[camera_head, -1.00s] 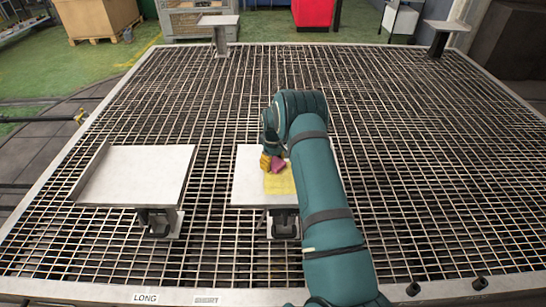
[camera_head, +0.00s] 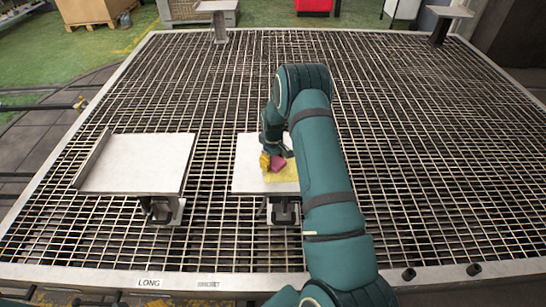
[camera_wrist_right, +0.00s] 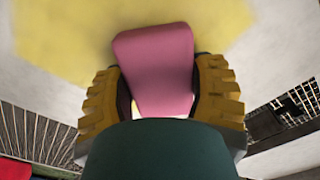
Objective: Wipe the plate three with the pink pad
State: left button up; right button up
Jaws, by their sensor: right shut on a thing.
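The pink pad (camera_head: 277,163) is between the fingers of my right gripper (camera_head: 271,161), which is shut on it. The pad also shows in the right wrist view (camera_wrist_right: 155,66), with the yellow ridged fingers of the gripper (camera_wrist_right: 158,95) on both sides of it. The pad is over a pale plate (camera_head: 250,146) on a post, right of the other near plate. A yellow patch (camera_head: 285,175) lies on this plate beside and under the pad; it also shows in the right wrist view (camera_wrist_right: 70,30). I cannot tell whether the pad touches the plate. My left gripper is not in view.
Another pale plate (camera_head: 140,162) with a raised left edge stands to the left. Two more plates stand at the far edge, one left (camera_head: 217,6) and one right (camera_head: 449,11). Labels LONG (camera_head: 149,282) and SHORT lie on the front rim.

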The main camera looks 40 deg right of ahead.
aim_at(280, 176)
jog(key=shift+s+a+f, duration=0.15)
jog(key=shift+s+a, duration=0.7)
jog(key=shift+s, duration=0.2)
jog(key=shift+s+a+r+p, duration=0.15)
jog(key=shift+s+a+p, duration=0.45)
jog(key=shift+s+a, duration=0.55)
jog(key=shift+s+a+r+p, duration=0.1)
jog(key=shift+s+a+p, duration=0.45)
jog(key=shift+s+a, duration=0.6)
jog(key=shift+s+d+f, duration=0.2)
jog(key=shift+s+d, duration=0.7)
jog(key=shift+d, duration=0.15)
jog(key=shift+w+d+b, duration=0.65)
jog(key=shift+b, duration=0.05)
jog(key=shift+w+d+r+b, duration=0.1)
jog(key=shift+w+d+b, duration=0.2)
jog(key=shift+w+d, duration=0.3)
jog(key=shift+w+d+f+b, duration=0.1)
jog(key=shift+w+d+b, duration=0.65)
jog(key=shift+w, duration=0.2)
jog(key=shift+w+d+f+b, duration=0.1)
jog(key=shift+w+d+b, duration=0.55)
jog(key=shift+w, duration=0.3)
jog(key=shift+w+d+r+b, duration=0.15)
jog(key=shift+w+d+b, duration=0.45)
jog(key=shift+w+d, duration=0.4)
jog(key=shift+w+d+r+b, duration=0.1)
jog(key=shift+w+d+b, duration=0.5)
jog(key=shift+w+d, duration=0.35)
